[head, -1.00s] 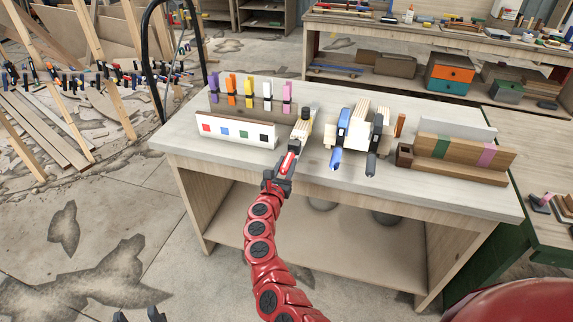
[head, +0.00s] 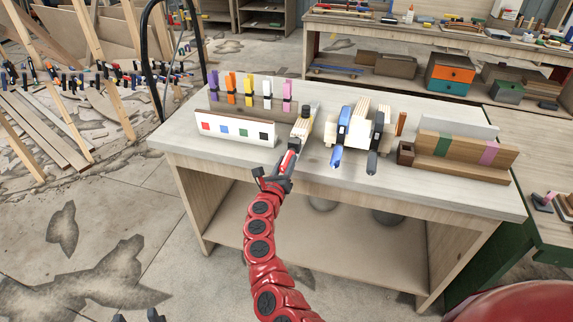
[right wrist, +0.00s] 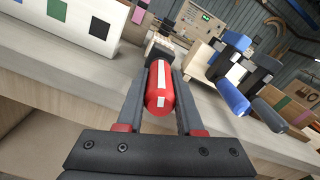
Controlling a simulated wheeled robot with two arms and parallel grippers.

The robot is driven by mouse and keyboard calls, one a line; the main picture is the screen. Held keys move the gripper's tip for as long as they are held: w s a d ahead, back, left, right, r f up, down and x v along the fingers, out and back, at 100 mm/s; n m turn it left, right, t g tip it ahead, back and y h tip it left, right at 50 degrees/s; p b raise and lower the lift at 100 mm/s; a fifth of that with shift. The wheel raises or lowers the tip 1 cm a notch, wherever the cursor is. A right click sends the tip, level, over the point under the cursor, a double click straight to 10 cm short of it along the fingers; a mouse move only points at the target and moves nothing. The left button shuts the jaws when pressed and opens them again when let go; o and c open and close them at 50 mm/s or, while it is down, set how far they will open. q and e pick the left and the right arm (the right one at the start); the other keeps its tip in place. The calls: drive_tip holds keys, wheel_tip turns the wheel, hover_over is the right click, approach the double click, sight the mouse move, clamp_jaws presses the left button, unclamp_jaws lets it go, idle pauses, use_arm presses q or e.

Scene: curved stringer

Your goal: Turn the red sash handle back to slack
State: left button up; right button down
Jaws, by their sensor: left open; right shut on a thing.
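The red sash handle (head: 288,160), with a white stripe along it, points out over the front edge of the bench (head: 350,185). It joins a dark clamp head beside a small pale wooden block (head: 302,127). My right gripper (head: 284,168) is around the handle from the front. In the right wrist view the red handle (right wrist: 161,90) lies between the two fingers of the right gripper (right wrist: 160,98), with its rounded end towards the camera. My left gripper (head: 138,316) shows only as two dark, separated fingertips at the bottom edge, empty.
A blue-handled clamp (head: 337,157) and a black-handled clamp (head: 372,162) stand just right of the red one. A white board with coloured squares (head: 236,130) stands to the left, before a rack of coloured clamps (head: 250,95). Wooden pieces (head: 465,155) lie right.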

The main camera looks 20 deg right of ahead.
drive_tip(key=n+p, duration=0.1)
drive_tip(key=n, duration=0.3)
drive_tip(key=shift+r, duration=0.1)
drive_tip(key=n+p, duration=0.2)
drive_tip(key=n, duration=0.2)
drive_tip(key=shift+r, duration=0.1)
drive_tip(key=n+p, duration=0.2)
drive_tip(key=n, duration=0.3)
drive_tip(key=shift+p, duration=0.35)
drive_tip(key=n+p, duration=0.3)
drive_tip(key=n, duration=0.2)
drive_tip(key=shift+a, duration=0.1)
drive_tip(key=n+p, duration=0.3)
drive_tip(key=n, duration=0.2)
drive_tip(key=shift+n, duration=0.4)
drive_tip(key=n+p, duration=0.1)
drive_tip(key=n, duration=0.2)
drive_tip(key=shift+f+n+p, duration=0.25)
drive_tip(key=shift+n+p, duration=0.15)
drive_tip(key=shift+n, duration=0.8)
drive_tip(key=shift+f, duration=0.1)
